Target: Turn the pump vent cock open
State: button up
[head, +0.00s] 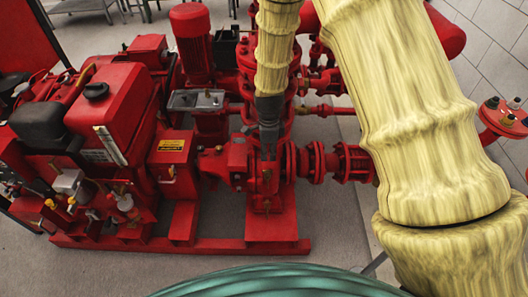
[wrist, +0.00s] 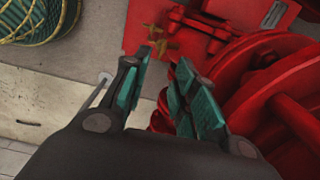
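A small brass cock (wrist: 161,43) shows in the wrist view just beyond my fingertips, against red pump casing (wrist: 145,18). In the head view a small brass-coloured part (head: 267,175), probably the same cock, sits on the red pump below my gripper. My gripper (wrist: 166,60) is open, its teal-padded fingers apart with nothing held between them. The cock appears ahead of the gap between the fingers; I cannot tell whether either finger touches it. In the head view my gripper (head: 268,148) points down at the pump, and its fingers are hard to make out.
Red flanged piping (head: 318,162) runs right from the pump. In the wrist view a large red flange (wrist: 270,90) stands close to the right finger. A red engine (head: 105,105) fills the left of the head view. Grey floor (head: 130,270) in front of the skid is clear.

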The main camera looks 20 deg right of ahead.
aim_at(268, 172)
notch_tip(268, 172, down, 10)
jog(key=shift+w+f, duration=0.15)
jog(key=shift+f, duration=0.05)
dwell(0.5)
grip_shut()
